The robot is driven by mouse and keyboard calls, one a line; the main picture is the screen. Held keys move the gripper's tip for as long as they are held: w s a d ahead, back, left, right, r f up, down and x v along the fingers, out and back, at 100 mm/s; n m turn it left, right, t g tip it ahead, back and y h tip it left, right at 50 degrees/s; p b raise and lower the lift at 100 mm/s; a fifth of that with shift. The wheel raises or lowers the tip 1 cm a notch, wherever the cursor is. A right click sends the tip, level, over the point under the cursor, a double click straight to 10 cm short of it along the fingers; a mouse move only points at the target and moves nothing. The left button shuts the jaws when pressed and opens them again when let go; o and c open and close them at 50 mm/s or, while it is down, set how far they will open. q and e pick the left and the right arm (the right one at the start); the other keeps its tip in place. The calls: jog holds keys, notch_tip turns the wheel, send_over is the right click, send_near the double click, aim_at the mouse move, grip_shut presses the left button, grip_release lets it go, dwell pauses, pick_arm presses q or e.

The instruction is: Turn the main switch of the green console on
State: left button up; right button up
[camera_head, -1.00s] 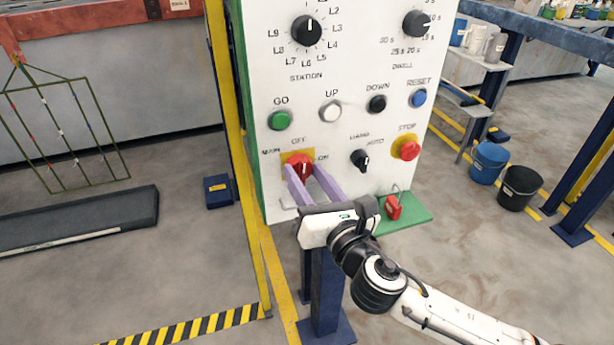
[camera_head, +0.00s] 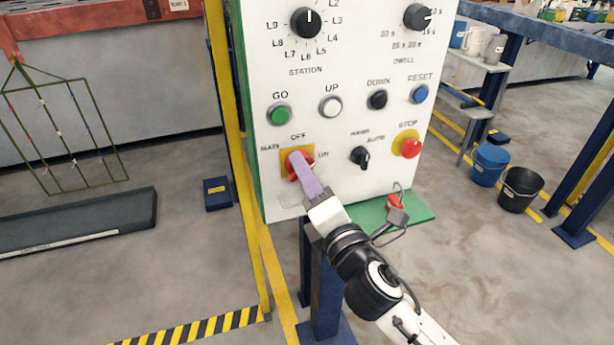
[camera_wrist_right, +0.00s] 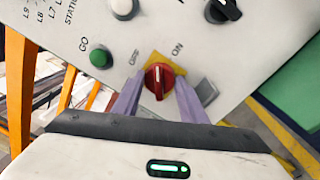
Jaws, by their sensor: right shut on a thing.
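The main switch (camera_head: 292,166) is a red knob on a yellow plate, low on the left of the white panel (camera_head: 345,62) of the green-edged console. OFF is printed above it and ON to its right. My right gripper (camera_head: 301,168) has its lilac fingers on either side of the knob, shut on it. The wrist view shows the knob (camera_wrist_right: 158,80) between both fingers (camera_wrist_right: 157,92); its white mark points between the OFF and ON labels. In the head view the fingers partly hide the knob. My left gripper is not in view.
The hand/auto selector (camera_head: 360,157) and red STOP button (camera_head: 411,148) lie right of the switch. The green GO button (camera_head: 279,114) is above it. A green ledge (camera_head: 415,213) with a red padlock (camera_head: 394,201) juts out below. A yellow post (camera_head: 226,85) stands left.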

jog(key=shift+f+m+h+b, duration=0.15)
jog(key=shift+m+h+b, duration=0.25)
jog(key=shift+m, duration=3.5)
jog(key=o, duration=1.1)
jog(key=shift+c, duration=0.2)
jog(key=shift+s, duration=0.1)
jog(key=v, duration=1)
jog(key=shift+f, duration=0.15)
